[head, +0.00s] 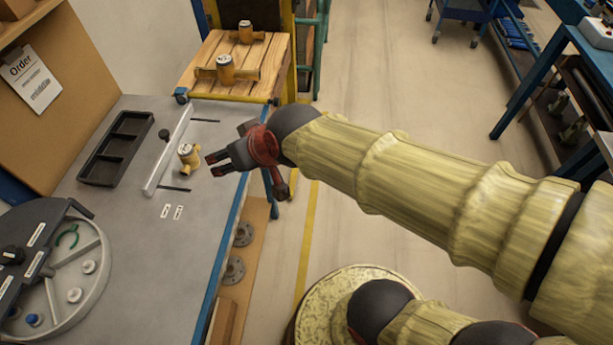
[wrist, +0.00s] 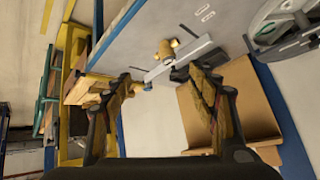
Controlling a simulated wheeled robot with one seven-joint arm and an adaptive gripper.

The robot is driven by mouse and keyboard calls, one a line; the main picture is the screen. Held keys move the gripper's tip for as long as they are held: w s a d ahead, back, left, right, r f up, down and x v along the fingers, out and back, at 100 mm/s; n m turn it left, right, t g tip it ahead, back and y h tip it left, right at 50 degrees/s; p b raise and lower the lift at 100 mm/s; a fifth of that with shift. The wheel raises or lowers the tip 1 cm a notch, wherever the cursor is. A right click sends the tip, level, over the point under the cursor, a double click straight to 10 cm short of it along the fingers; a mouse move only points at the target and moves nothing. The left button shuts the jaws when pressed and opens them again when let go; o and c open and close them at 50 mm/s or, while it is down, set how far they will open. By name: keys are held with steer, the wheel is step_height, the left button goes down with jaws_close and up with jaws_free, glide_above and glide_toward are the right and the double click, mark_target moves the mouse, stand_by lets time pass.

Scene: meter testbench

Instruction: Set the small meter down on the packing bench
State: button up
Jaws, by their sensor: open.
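The small meter (head: 188,155), a brass body with a pale round top, sits on the grey bench top (head: 150,240), just right of a pale straight bar. It also shows in the wrist view (wrist: 165,49), beyond the fingertips. My gripper (head: 213,165) is open and empty, just right of the meter in the head view, with a small gap between them. In the wrist view the two fingers (wrist: 160,75) are spread wide with nothing between them. I cannot tell the gripper's exact height above the bench from these frames.
The pale bar (head: 168,150) and a black divided tray (head: 116,148) lie left of the meter. A round fixture (head: 90,285) stands at the front left. Two larger brass meters (head: 226,70) (head: 245,32) stand on a wooden slatted top behind.

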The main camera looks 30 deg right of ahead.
steer(key=s+d+m+g+h, duration=0.1)
steer(key=s+d+g+h, duration=0.1)
steer(key=s+d, duration=0.7)
steer(key=s, duration=0.4)
steer(key=shift+d+r+g+h, duration=0.3)
steer(key=shift+d+r, duration=0.05)
steer(key=shift+r, duration=0.05)
